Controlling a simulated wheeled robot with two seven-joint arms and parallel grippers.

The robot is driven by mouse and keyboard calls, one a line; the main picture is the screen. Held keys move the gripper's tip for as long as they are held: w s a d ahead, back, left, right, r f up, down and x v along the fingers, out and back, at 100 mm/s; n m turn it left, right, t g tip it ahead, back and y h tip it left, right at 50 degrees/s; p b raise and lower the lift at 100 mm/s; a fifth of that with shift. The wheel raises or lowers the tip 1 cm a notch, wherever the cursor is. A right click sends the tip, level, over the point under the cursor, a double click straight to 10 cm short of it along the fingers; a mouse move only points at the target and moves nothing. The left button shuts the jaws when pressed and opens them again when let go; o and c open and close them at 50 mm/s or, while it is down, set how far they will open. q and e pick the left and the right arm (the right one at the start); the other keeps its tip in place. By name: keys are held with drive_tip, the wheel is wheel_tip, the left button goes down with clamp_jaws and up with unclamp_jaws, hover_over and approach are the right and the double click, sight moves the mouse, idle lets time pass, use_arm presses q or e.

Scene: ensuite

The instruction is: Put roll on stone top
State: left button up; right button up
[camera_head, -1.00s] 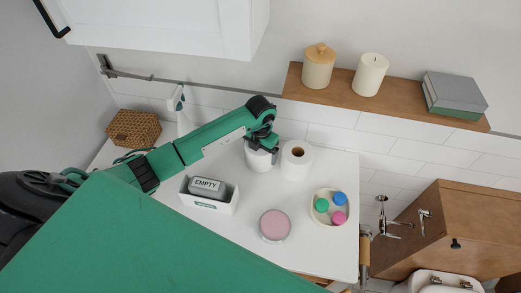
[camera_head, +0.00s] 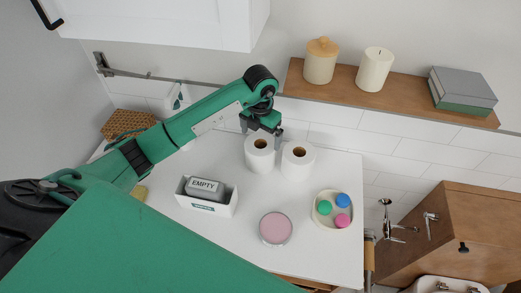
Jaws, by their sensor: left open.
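Two white toilet rolls stand upright side by side at the back of the white stone top: a left roll (camera_head: 260,155) and a right roll (camera_head: 297,160). Both show a brown core from above. The stone top (camera_head: 310,250) is bare at its front right. My left gripper (camera_head: 262,133) is open and points down just above and behind the left roll, with its fingers apart and nothing held between them. Whether a finger touches the roll cannot be told. My right gripper does not show.
On the top are a white box (camera_head: 207,206) with a grey "EMPTY" item (camera_head: 205,188), a pink round container (camera_head: 275,228) and a dish (camera_head: 332,222) with coloured pieces. A wooden shelf (camera_head: 408,97) above holds a jar, a candle and boxes. A woven basket (camera_head: 128,124) is at left.

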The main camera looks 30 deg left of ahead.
use_arm(q)
drive_tip(key=shift+r+b, duration=0.4)
drive_tip(key=shift+r, duration=1.35)
